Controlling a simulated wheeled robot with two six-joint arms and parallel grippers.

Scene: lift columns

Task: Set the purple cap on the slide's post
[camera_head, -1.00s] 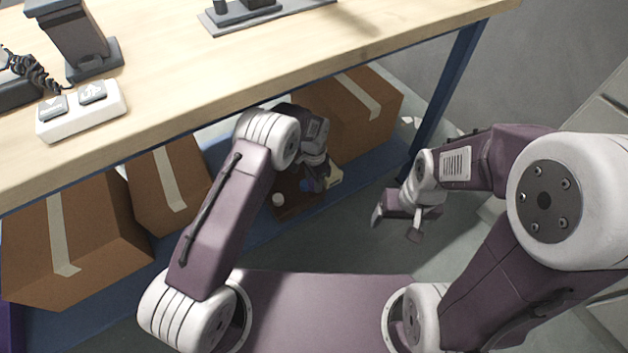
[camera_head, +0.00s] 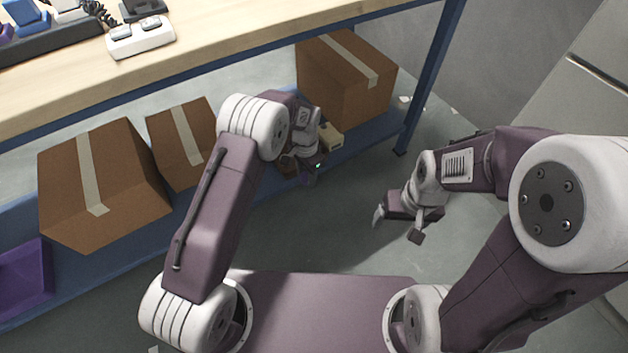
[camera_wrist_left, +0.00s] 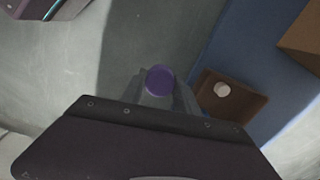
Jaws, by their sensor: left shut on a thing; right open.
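The purple cap (camera_wrist_left: 159,78) shows as a round purple top between the fingers of my left gripper (camera_wrist_left: 158,92) in the left wrist view. The gripper is shut on it. In the head view my left gripper (camera_head: 311,177) is low in front of the under-table shelf, and the cap is too small to make out there. A brown block (camera_wrist_left: 240,104) with a pale round piece (camera_wrist_left: 222,89) lies just right of the cap in the wrist view. I cannot tell whether this is the slide's post. My right gripper (camera_head: 398,226) is open and empty above the floor.
The wooden table (camera_head: 235,35) carries a white two-button box (camera_head: 140,38) and a dark rack (camera_head: 55,42). Several cardboard boxes (camera_head: 348,85) stand on the blue shelf (camera_head: 185,222), with a purple bin (camera_head: 22,280) at left. A blue table leg (camera_head: 428,85) stands between my grippers and the wall.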

